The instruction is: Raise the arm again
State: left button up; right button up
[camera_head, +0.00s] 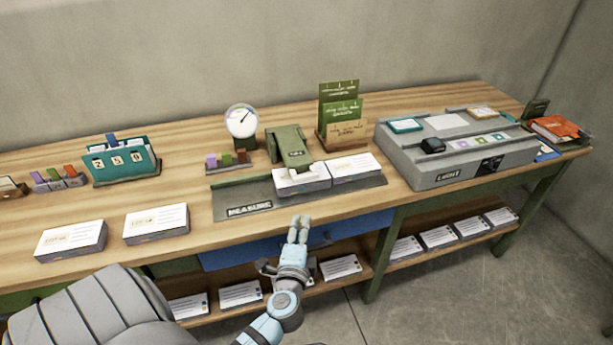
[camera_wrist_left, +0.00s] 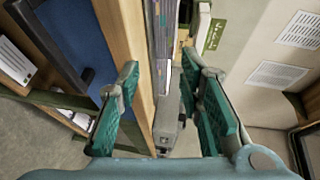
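My left gripper (camera_head: 298,230) is in front of the table's front edge, just below the dark "MEASURE" plate (camera_head: 240,197) in the head view. Its green fingers stand apart in the left wrist view (camera_wrist_left: 160,80), with nothing held between them. A white card stack (camera_head: 302,180) lies on the plate beyond the fingertips, under a green device (camera_head: 290,146). A second card stack (camera_head: 354,168) lies beside it on the right. My right gripper is not in either view.
Two card stacks (camera_head: 72,241) (camera_head: 156,224) lie on the table at left. A grey "LIGHT" box (camera_head: 460,172) stands at right. A blue panel (camera_head: 225,256) is under the tabletop, and a lower shelf (camera_head: 378,279) holds several card stacks.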

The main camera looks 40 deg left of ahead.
pick_arm(q)
jog(key=t+y, duration=0.1)
send_near(306, 179)
jog(key=b+x, duration=0.1)
jog(key=x, duration=0.9)
jog(key=shift+w+a, duration=0.2)
jog(key=shift+w, duration=0.05)
jog(key=shift+c, duration=0.2)
grip_shut()
jog(key=shift+d+f, duration=0.1)
